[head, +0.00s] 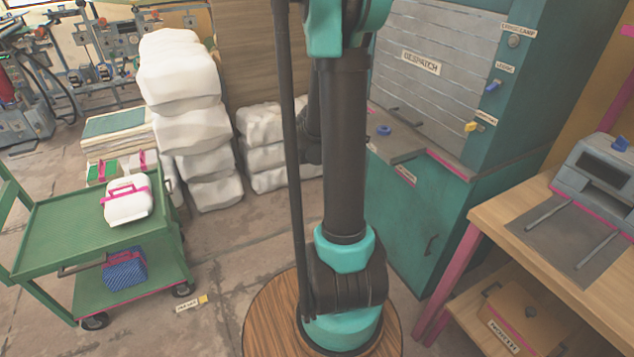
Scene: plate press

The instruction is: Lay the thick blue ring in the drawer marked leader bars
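A small blue ring-like object (384,129) lies on the grey counter top (400,146) below the shutter, just right of my arm. It is too small to tell how thick it is. I cannot make out any drawer marked leader bars. My arm rises through the middle of the head view and hides part of the counter and cabinet. My gripper is outside the view.
A shutter marked DESPATCH (421,62) stands above a teal cabinet (420,215). A green trolley (60,230) carrying a white case (128,200) stands left. White sacks (190,130) stand behind. A wooden bench (490,225) is at right. Open floor lies at front left.

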